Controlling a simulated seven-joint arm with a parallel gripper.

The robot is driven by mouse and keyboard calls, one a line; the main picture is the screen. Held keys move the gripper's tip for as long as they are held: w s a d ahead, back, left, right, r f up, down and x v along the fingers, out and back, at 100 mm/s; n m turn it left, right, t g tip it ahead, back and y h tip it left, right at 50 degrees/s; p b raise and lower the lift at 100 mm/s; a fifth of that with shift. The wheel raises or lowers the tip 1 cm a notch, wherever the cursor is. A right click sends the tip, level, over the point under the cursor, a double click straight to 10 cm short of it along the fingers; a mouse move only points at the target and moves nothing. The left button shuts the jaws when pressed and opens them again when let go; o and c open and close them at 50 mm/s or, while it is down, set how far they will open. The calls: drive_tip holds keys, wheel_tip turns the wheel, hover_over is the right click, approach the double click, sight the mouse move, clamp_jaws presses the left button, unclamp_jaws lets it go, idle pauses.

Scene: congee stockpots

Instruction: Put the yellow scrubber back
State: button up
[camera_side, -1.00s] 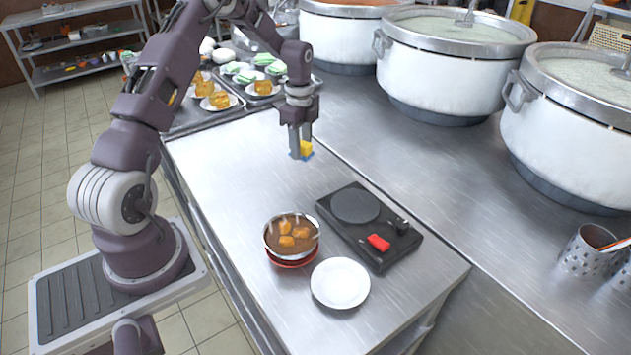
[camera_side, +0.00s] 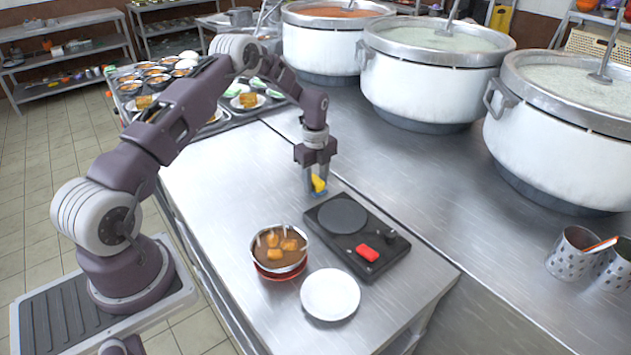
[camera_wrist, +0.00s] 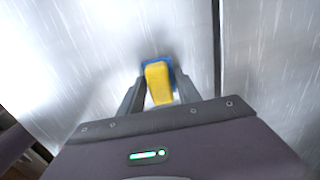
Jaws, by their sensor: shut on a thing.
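The yellow scrubber (camera_side: 318,183) is a small yellow block with a blue part at its far end. My gripper (camera_side: 314,190) is shut on it and holds it over the steel counter, just behind the far left corner of the black hot plate. In the wrist view the scrubber (camera_wrist: 158,82) sits between my two grey fingers (camera_wrist: 160,92), its blue part (camera_wrist: 157,62) toward the top. I cannot tell whether its underside touches the counter.
The hot plate (camera_side: 385,259) has a red block (camera_side: 367,253) on it. A pan of stew (camera_side: 279,262) and a white plate (camera_side: 330,294) stand in front. Large white pots (camera_side: 425,85) line the right. Food trays (camera_side: 243,110) lie at the back. The counter's left half (camera_side: 220,190) is clear.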

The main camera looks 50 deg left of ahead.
drive_tip(key=shift+f, duration=0.1)
drive_tip(key=o, duration=1.3)
wheel_tip(320, 180, up, 12)
wheel_tip(320, 180, up, 12)
drive_tip(key=n+t, duration=0.1)
drive_tip(key=n, duration=0.3)
hover_over(315, 179)
drive_tip(key=s+d, duration=0.4)
drive_tip(key=d, duration=0.3)
drive_tip(key=s+d+r+n+t+y, duration=0.15)
drive_tip(key=s+d+r+n, duration=0.25)
drive_tip(key=s+d+r, duration=0.4)
drive_tip(key=s+d+n+t, duration=0.1)
drive_tip(key=s+d+n, duration=0.1)
drive_tip(key=s, duration=0.5)
drive_tip(key=s+d+n+t+h, duration=0.1)
drive_tip(key=s+d+n, duration=0.1)
drive_tip(key=s+n, duration=0.2)
drive_tip(key=s+d+n+t, duration=0.1)
drive_tip(key=s+n, duration=0.3)
drive_tip(key=s, duration=0.6)
drive_tip(key=shift+s+d+r+h, duration=0.1)
drive_tip(key=shift+s+d+h, duration=0.15)
drive_tip(key=shift+d, duration=0.4)
